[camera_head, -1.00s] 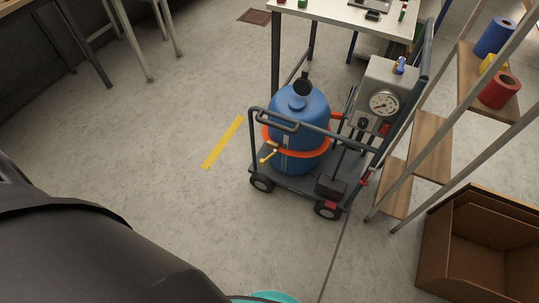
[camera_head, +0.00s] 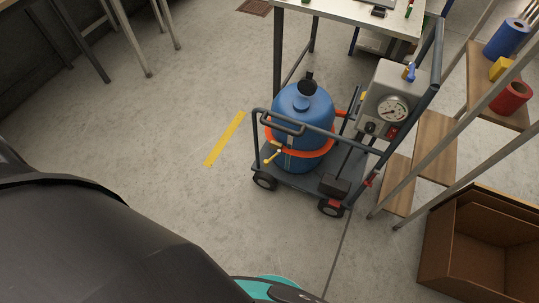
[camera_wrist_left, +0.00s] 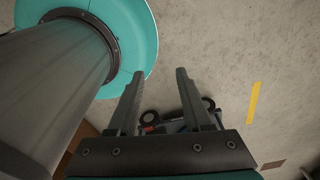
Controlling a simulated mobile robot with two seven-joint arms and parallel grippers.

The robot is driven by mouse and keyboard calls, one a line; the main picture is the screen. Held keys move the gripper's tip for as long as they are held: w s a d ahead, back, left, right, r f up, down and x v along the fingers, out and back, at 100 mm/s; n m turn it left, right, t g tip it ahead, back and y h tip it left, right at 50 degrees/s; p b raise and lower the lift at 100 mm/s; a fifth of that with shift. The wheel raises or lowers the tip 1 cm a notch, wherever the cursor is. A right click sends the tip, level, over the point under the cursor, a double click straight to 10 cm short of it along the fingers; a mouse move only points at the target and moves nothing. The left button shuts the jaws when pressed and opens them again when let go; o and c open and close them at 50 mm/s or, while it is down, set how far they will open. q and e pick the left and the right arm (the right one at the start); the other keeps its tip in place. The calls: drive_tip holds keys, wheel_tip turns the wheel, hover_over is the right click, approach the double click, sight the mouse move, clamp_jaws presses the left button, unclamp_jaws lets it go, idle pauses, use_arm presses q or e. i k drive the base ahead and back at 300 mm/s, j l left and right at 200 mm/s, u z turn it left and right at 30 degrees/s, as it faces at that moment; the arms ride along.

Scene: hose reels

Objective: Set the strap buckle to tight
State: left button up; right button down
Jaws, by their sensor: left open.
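An orange strap (camera_head: 318,153) wraps around a blue tank (camera_head: 304,112) standing on a dark wheeled cart (camera_head: 298,178). The buckle (camera_head: 272,153), with a small yellow lever, is on the tank's left front side, below the cart's handle. The lever points down and left; I cannot tell its exact setting. In the left wrist view my left gripper (camera_wrist_left: 160,76) is open and empty. Part of the cart (camera_wrist_left: 188,103) shows far off beyond and between its fingers. The buckle cannot be made out there. My right gripper is not in view.
A grey gauge box (camera_head: 387,108) stands on the cart's right side. A shelf (camera_head: 432,143) and an open brown box (camera_head: 480,245) are at right. A table (camera_head: 350,10) is behind. The floor left of the cart is clear, with a yellow stripe (camera_head: 225,138).

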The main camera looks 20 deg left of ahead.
sight(265, 162)
drive_tip(key=i+j, duration=0.25)
drive_tip(key=j, duration=0.15)
drive_tip(key=i+j, duration=0.25)
drive_tip(key=j, duration=0.2)
drive_tip(key=i+j, duration=0.25)
drive_tip(key=j, duration=0.15)
